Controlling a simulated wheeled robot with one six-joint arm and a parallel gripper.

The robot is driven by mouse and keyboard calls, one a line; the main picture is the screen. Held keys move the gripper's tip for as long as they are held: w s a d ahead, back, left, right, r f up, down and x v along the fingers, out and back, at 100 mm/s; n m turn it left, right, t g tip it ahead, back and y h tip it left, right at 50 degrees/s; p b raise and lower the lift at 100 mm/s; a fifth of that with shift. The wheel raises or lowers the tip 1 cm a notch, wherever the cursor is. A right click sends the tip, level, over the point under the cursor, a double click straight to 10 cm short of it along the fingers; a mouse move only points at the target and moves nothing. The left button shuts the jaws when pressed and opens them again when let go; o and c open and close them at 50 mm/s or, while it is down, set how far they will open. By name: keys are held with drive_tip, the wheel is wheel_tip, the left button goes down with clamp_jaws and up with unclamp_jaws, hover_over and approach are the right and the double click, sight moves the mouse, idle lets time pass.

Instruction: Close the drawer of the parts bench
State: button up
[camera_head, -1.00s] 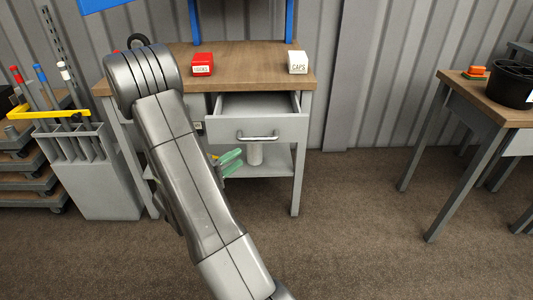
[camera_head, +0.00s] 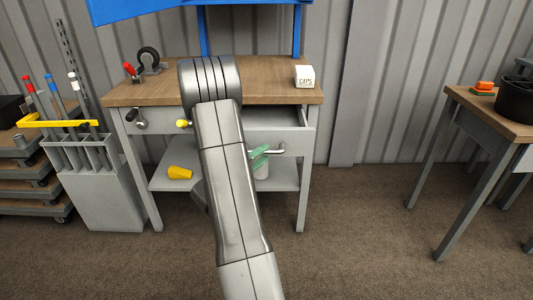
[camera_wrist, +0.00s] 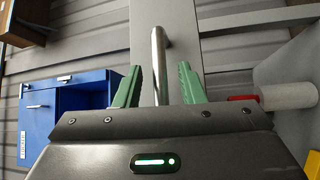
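The parts bench (camera_head: 150,92) has a wooden top and a grey drawer (camera_head: 296,140) that stands open, its front out from the bench. My arm hides the drawer's left part. The drawer's metal handle (camera_head: 278,150) shows beside my green fingertips (camera_head: 260,155). In the wrist view my gripper (camera_wrist: 154,85) is open, with one green finger on each side of the handle bar (camera_wrist: 159,55). The handle runs between the fingers in the picture, with visible gaps on both sides. The grey drawer front (camera_wrist: 190,20) lies beyond it.
A white caps box (camera_head: 304,76) stands on the bench top. A yellow object (camera_head: 180,172) lies on the lower shelf. A tool rack (camera_head: 95,180) stands left, another table (camera_head: 490,110) right. A blue cabinet (camera_wrist: 68,105) shows in the wrist view. Floor between bench and table is clear.

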sight(266, 122)
drive_tip(key=shift+x, duration=1.2)
drive_tip(key=shift+c, duration=0.5)
clamp_jaws()
drive_tip(key=w+b, duration=0.6)
drive_tip(key=w, duration=1.1)
drive_tip(key=shift+w+f, duration=0.1)
drive_tip(key=shift+w, duration=0.7)
drive_tip(key=shift+r, duration=0.25)
